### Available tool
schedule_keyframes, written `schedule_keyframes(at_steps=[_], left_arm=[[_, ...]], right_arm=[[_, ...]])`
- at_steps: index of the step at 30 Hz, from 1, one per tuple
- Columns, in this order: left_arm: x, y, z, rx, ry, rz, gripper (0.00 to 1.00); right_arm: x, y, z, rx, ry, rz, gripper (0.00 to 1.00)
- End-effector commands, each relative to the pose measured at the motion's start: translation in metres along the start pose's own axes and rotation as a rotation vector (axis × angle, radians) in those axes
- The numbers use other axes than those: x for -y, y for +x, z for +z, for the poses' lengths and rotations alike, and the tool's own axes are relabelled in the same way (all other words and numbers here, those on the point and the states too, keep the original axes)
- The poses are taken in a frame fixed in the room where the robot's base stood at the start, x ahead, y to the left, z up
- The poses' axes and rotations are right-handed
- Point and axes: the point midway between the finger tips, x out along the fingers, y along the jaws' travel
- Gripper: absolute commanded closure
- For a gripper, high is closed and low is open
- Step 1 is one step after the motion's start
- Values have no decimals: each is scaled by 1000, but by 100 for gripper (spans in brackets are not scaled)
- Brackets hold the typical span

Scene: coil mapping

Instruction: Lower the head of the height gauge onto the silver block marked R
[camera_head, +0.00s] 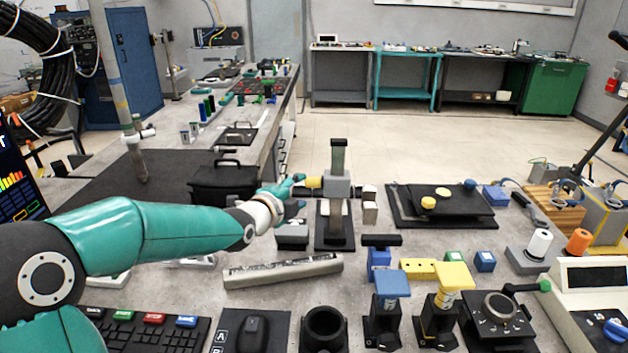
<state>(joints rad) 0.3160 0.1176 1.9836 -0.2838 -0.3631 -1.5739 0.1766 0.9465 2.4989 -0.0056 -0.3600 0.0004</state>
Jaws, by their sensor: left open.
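The height gauge (337,188) stands upright near the middle of the bench, with a dark column, a grey head on it and a dark base. A yellow knob (314,182) sticks out from the left of the head. My left gripper (296,192) is open at the left of the gauge, close to the knob; I cannot tell whether it touches it. A small silver block (370,214) is right of the column, beneath another light piece (369,192) on the head's right side. No R is legible on it. My right gripper is not in view.
A long grey bar (283,270) lies in front of the gauge. Blue and yellow stands (388,285) are at front right, and a black cup (324,328) is at the front. A black plate (440,205) lies right of the gauge. A black case (222,182) stands behind my left arm.

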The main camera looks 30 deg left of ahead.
Motion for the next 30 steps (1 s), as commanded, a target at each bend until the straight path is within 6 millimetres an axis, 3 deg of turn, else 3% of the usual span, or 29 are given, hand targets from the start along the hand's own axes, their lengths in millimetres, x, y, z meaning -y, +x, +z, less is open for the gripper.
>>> schedule_keyframes(at_steps=[6,12,18,26,30], left_arm=[[1,47,1,2,-2,1,47],[0,76,2,3,-2,1,47],[0,87,3,5,-2,-1,47],[0,88,4,5,-2,-1,47],[0,87,4,5,-3,-1,68]], right_arm=[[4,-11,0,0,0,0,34],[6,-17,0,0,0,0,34],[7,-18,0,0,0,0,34],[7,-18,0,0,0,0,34],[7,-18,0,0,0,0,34]])
